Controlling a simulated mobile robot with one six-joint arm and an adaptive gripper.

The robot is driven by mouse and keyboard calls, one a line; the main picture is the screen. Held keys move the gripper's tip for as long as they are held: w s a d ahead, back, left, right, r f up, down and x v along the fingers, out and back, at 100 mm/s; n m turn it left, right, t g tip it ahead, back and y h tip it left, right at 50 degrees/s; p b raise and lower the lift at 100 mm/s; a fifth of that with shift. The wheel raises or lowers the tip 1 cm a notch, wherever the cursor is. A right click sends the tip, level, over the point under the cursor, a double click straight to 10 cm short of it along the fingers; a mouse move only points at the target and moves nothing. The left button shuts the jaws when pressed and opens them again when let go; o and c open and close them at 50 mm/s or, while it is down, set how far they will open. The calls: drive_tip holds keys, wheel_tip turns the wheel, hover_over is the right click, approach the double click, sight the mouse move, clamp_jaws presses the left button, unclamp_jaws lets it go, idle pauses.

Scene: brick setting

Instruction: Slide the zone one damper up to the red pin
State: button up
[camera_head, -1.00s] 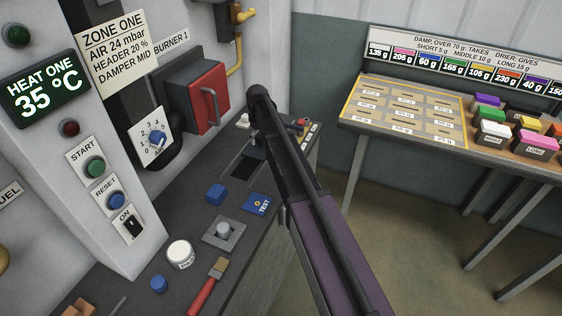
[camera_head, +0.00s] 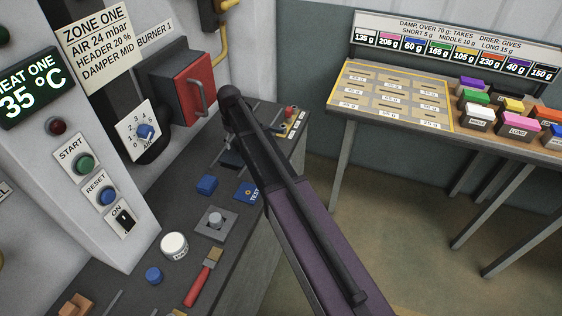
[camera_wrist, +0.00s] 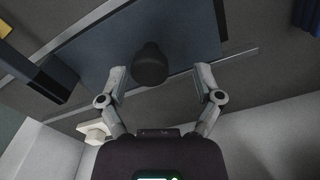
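In the wrist view a dark round knob (camera_wrist: 150,65) stands on a flat blue-grey plate (camera_wrist: 95,62); it looks like the damper's handle. My gripper (camera_wrist: 160,74) is open, one finger on each side of the knob. The knob is nearer the left finger, and I cannot tell whether either touches it. A small red piece (camera_head: 291,112), possibly the red pin, shows at the bench's far end.
The zone one sign (camera_head: 97,42) reads DAMPER MID. On the bench are a blue block (camera_head: 207,185), a blue TEST piece (camera_head: 249,191), a grey mount with a knob (camera_head: 216,221), a white jar (camera_head: 174,245) and a red-handled brush (camera_head: 203,277). A side table (camera_head: 335,103) stands right.

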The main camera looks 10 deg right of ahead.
drive_tip(key=shift+r+p, duration=6)
drive_tip(key=shift+r, duration=0.35)
drive_tip(key=s+d+f+m+b, duration=0.2)
drive_tip(key=s+d, duration=0.4)
drive_tip(key=s, duration=0.4)
drive_tip(key=s+d+f+m+b, duration=0.3)
drive_tip(key=s+d+f+b, duration=0.2)
drive_tip(key=s, duration=0.5)
drive_tip(key=shift+d+f, duration=0.2)
drive_tip(key=shift+d, duration=0.4)
drive_tip(key=shift+m, duration=0.9)
drive_tip(key=s, duration=0.1)
drive_tip(key=s+d, duration=0.1)
drive_tip(key=s, duration=0.1)
drive_tip(key=s+d, duration=0.1)
drive_tip(key=s, duration=0.1)
drive_tip(key=shift+s+d, duration=0.15)
drive_tip(key=shift+d, duration=0.05)
